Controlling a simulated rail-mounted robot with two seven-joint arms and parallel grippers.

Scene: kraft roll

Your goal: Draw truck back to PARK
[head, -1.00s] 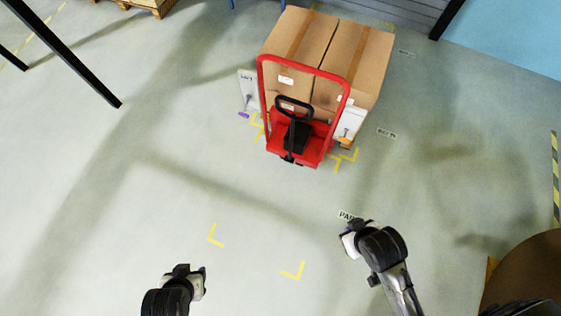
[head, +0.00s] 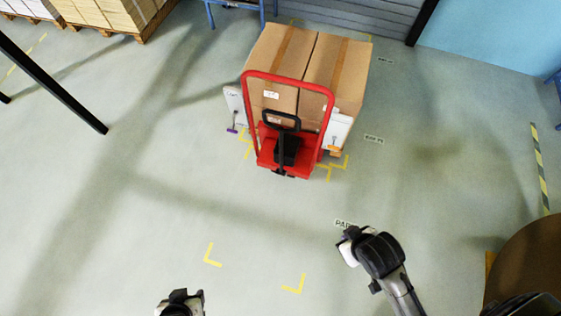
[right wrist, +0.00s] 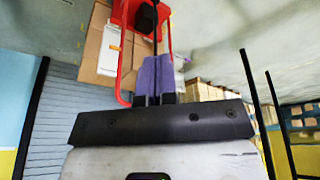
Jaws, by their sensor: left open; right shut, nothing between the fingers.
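The red pallet truck (head: 288,155) stands in the upper middle of the head view, with its upright red frame and black handle (head: 281,121) facing me. It carries large brown cartons (head: 292,65). The floor word PARK (head: 344,224) is partly hidden by my right gripper. My right gripper (head: 345,240) is shut and empty, well short of the truck. Its closed fingers (right wrist: 154,80) show in the right wrist view, with the red truck frame (right wrist: 125,75) beyond. My left gripper (head: 182,296) is open and empty at the bottom edge, partly cut off.
Yellow corner marks (head: 212,256) lie on bare floor between me and the truck; others (head: 335,166) lie beside the truck. White panels with purple and orange parts flank it. A brown roll (head: 530,265) is at lower right, a black post (head: 55,82) at left.

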